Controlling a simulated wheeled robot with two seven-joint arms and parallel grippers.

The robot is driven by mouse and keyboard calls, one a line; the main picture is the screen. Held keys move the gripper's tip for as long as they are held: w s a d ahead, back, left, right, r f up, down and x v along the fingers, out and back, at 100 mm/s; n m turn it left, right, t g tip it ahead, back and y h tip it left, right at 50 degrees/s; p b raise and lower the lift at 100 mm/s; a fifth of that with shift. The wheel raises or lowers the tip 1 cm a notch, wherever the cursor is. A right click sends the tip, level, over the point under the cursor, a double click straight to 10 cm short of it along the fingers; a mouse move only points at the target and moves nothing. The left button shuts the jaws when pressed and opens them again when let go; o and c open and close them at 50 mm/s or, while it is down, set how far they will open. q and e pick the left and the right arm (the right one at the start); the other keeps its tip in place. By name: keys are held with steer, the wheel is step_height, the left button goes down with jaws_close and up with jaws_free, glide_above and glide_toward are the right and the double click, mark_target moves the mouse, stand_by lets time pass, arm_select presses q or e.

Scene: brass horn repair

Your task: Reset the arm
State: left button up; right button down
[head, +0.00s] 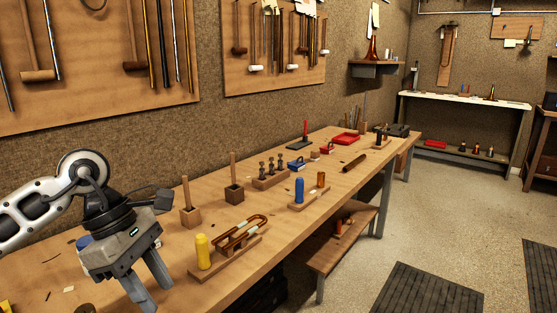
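My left gripper (147,286) reaches in from the left in the head view, over the near left part of the wooden workbench (328,184). It points downward. Its two fingers are apart, and nothing shows between them. A yellow cylinder (203,251) stands just right of it on a wooden base with a bent brass tube (240,232). The gripper does not touch these. My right gripper is not in view.
Wooden blocks with upright rods (233,191), a blue cylinder (299,190) and a rack of dark pieces (270,176) stand along the bench. Tool boards (272,75) hang on the wall behind. Open floor (440,215) lies to the right.

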arm_select(q)
steer(key=s+d+r+n+g+h, duration=0.1)
steer(key=s+d+n+h, duration=0.25)
steer(key=d+h, duration=0.45)
steer(key=s+d+n+h, duration=0.35)
steer(key=d+h, duration=0.25)
steer(key=d, duration=0.4)
steer(key=w+a+f+n+t+y, duration=0.35)
steer(key=n+t, duration=0.65)
steer(key=n, duration=0.6)
steer(key=w+a+f+n+t+y, duration=0.3)
steer(key=n+t, duration=0.6)
steer(key=n, duration=0.7)
steer(key=s+a+f+n+g+y, duration=0.3)
steer(key=s+f+n, duration=0.3)
steer(key=f, duration=0.4)
steer(key=s+a+f+n+g+y, duration=0.3)
steer(key=s+f+n, duration=0.4)
steer(key=f, duration=0.4)
steer(key=shift+a+n+y, duration=0.4)
steer(key=shift+a+y, duration=0.05)
steer(key=shift+y, duration=0.8)
steer(key=shift+c, duration=0.3)
